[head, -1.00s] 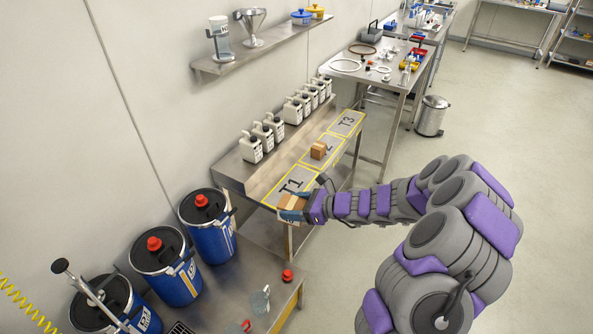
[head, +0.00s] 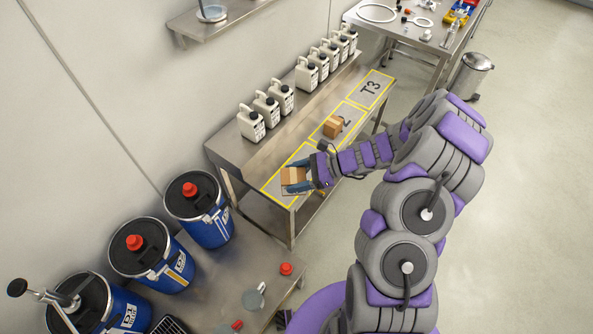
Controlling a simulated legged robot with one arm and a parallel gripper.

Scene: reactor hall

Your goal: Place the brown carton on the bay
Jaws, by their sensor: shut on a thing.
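My gripper (head: 297,178) is shut on a brown carton (head: 294,176), with blue fingers on either side of it. The carton is over the nearest yellow-outlined bay (head: 272,189) of the steel bench, and covers its label. I cannot tell whether the carton touches the surface. A second brown carton (head: 332,127) sits on the middle bay (head: 346,110), partly covering its label. The far bay, T3 (head: 372,88), is empty.
Several white jugs (head: 265,108) stand on the raised back ledge of the bench. A bin (head: 470,75) stands at the upper right. The right floor is clear.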

